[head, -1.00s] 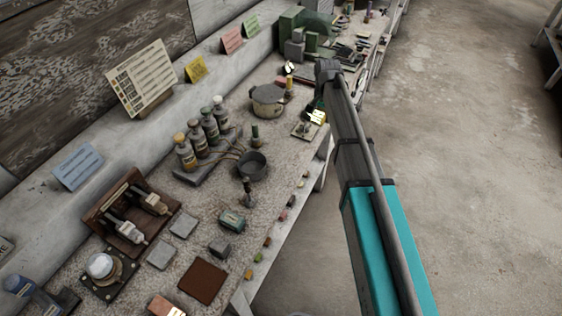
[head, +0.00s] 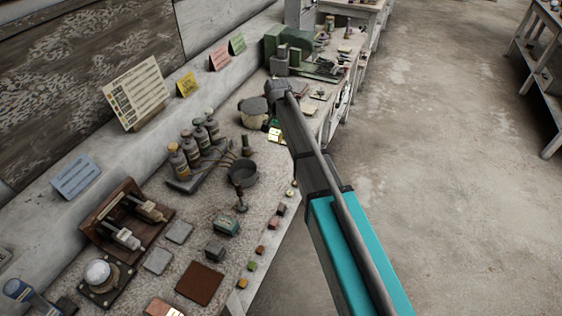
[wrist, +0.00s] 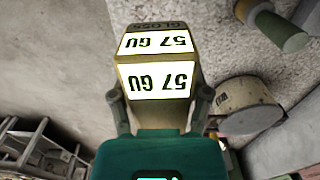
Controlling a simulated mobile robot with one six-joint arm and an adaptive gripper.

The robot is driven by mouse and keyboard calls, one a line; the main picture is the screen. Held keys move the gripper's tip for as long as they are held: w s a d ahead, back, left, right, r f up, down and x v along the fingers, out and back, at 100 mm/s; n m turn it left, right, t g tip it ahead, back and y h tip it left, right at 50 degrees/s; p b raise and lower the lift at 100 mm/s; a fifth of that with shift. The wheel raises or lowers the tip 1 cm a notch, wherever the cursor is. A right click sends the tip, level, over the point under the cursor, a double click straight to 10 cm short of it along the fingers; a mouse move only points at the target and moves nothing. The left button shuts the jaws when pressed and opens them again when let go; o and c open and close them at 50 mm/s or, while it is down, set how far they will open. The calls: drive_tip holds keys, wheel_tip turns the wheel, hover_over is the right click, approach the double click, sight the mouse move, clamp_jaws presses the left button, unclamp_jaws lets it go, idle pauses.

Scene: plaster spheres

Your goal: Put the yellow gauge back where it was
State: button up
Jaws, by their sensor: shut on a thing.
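My gripper (wrist: 158,108) is shut on the yellow gauge (wrist: 155,80), with a finger on each side of it. The gauge is a yellow-brown block whose lit white faces read "57 GU", upside down in the wrist view, with "GLOSS" on its body. In the head view the gauge (head: 276,135) is a small bright yellow shape below my gripper (head: 273,124), over the bench near the lidded pot. My arm partly covers this area, and I cannot tell whether the gauge touches the bench.
The pot (head: 253,112) stands close left of the gauge; it also shows in the wrist view (wrist: 243,105). A dark pan (head: 243,173), several bottles (head: 193,147) and small blocks (head: 260,251) along the front edge stand nearer. Green machinery (head: 290,50) is beyond.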

drive_tip(key=shift+d, duration=0.15)
drive_tip(key=s+d, duration=0.2)
drive_tip(key=d, duration=1.1)
drive_tip(key=shift+s+d+r+p, duration=0.3)
drive_tip(key=shift+d+r+p, duration=0.1)
drive_tip(key=shift+r, duration=0.05)
drive_tip(key=a+f+b, duration=0.2)
drive_tip(key=a, duration=0.2)
drive_tip(key=w+a+f+b, duration=0.1)
drive_tip(key=a+f+b, duration=0.2)
drive_tip(key=a, duration=0.1)
drive_tip(key=w+a+f+b, duration=0.1)
drive_tip(key=a+f+b, duration=0.2)
drive_tip(key=a, duration=0.1)
drive_tip(key=shift+w+f, duration=0.1)
drive_tip(key=shift+f, duration=0.05)
drive_tip(key=shift+a+f+b, duration=0.4)
drive_tip(key=shift+a+b, duration=0.1)
drive_tip(key=shift+w, duration=0.1)
